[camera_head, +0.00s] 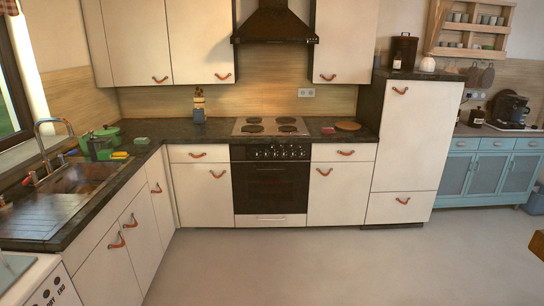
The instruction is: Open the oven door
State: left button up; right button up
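The oven (270,182) is built into the back row of cabinets, under a cooktop (271,126) with several dark round plates. Its black door (270,190) looks shut and flush with the cabinet fronts. A row of knobs (278,153) runs along the panel above the door. A white drawer front (270,220) lies below it. A handle on the door is too dark and small to make out clearly. Neither of my grippers is in the head view.
Grey floor (290,262) lies clear before the oven. A counter with a sink (75,183) runs along the left. White cabinets with leather pulls flank the oven, and a tall cabinet (420,135) stands right. A brown table corner (537,245) shows at the right edge.

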aim_at(243, 205)
jog(key=i, duration=1.7)
